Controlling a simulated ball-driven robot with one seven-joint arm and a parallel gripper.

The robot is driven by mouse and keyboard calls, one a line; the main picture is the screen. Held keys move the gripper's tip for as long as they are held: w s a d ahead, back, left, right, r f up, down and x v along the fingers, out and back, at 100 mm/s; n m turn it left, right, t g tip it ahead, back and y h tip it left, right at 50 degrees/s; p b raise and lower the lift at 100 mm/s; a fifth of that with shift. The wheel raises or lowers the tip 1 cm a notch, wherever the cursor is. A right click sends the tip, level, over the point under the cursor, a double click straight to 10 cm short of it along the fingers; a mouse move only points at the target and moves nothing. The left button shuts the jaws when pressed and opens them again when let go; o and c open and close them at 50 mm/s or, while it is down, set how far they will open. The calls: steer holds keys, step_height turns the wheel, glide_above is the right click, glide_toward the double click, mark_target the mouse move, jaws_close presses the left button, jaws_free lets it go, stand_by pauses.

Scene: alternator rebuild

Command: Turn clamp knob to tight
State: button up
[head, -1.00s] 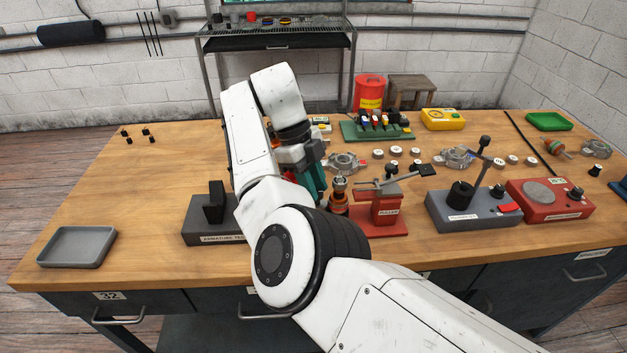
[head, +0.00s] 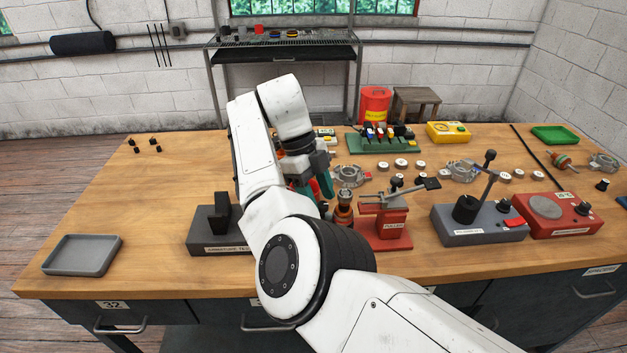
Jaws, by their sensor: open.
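The red puller (head: 385,228) stands on the bench right of my gripper, with a metal bar, a dark handle (head: 427,184) and a small dark knob (head: 396,181) on top. I cannot tell for certain which knob is the clamp knob. A copper-and-metal rotor piece (head: 343,208) stands upright at the puller's left side. My gripper (head: 313,187) is left of and behind this piece. Its teal fingers are open, with a red patch showing between them; I cannot tell what that is. My forearm and elbow hide part of the area below the gripper.
A grey armature tester (head: 215,238) stands left of my arm. A grey tray (head: 82,256) lies at the front left. A grey unit with a lever (head: 480,222) and a red unit (head: 552,212) stand at the right.

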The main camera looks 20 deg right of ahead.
steer(key=v, duration=1)
steer(key=shift+r+p, duration=0.25)
steer(key=shift+p, duration=0.1)
